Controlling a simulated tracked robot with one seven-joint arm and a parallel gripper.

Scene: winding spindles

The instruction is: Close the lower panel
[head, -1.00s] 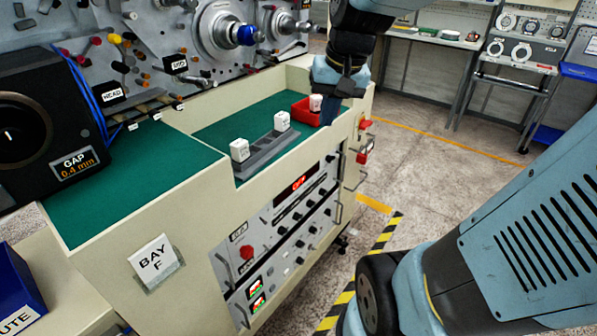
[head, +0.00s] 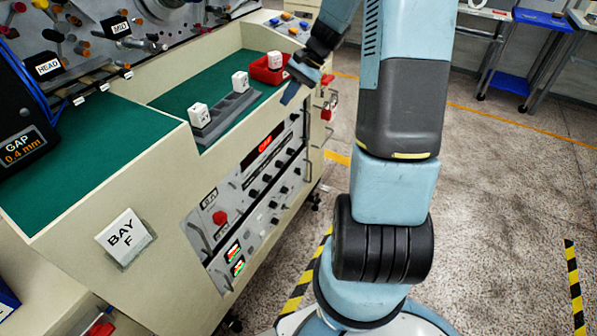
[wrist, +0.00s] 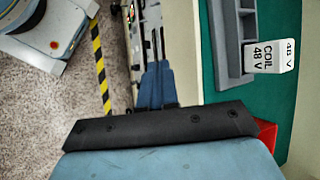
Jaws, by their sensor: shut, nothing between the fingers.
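The instrument front of the cream cabinet, in the head view, carries an upper panel (head: 265,150) with a red-lit display and a lower panel (head: 262,232) with a red knob and two small meters. I cannot tell how far the lower panel stands out from the cabinet. My gripper (head: 290,93) is shut and empty. It points down beside the cabinet's top right front edge, above and to the right of the panels and apart from the lower one. In the wrist view its blue fingers (wrist: 155,87) lie together beside the cabinet front.
On the green top stand a grey rack (head: 226,115) with white blocks and a red tray (head: 267,72) holding another. Handles and a red fitting (head: 326,107) stick out at the cabinet's right end. Open floor (head: 490,200) lies right of my arm.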

